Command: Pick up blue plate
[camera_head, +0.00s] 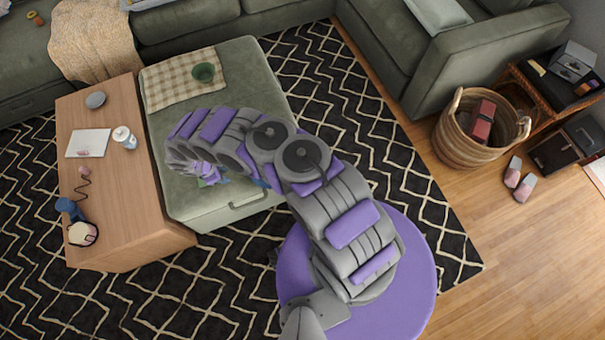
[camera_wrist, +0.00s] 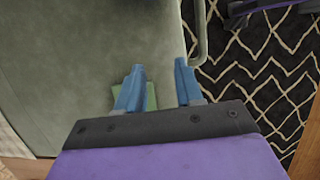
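I cannot make out a blue plate in either view. My gripper (camera_wrist: 160,68) is open in the wrist view, its two blue fingers apart with nothing between the tips. It is over the right edge of the green ottoman (camera_wrist: 90,50). A small flat green thing (camera_wrist: 151,97) lies on the ottoman, partly hidden behind the left finger; I cannot tell what it is. In the head view my arm covers the middle of the ottoman (camera_head: 235,60), and the gripper end is mostly hidden.
A dark green bowl (camera_head: 204,73) sits on a checked cloth (camera_head: 170,85) on the ottoman. The wooden table (camera_head: 130,210) on the left holds a grey round thing (camera_head: 96,100), a white jar (camera_head: 124,138) and an open book (camera_head: 88,143). A wicker basket (camera_head: 458,145) stands right.

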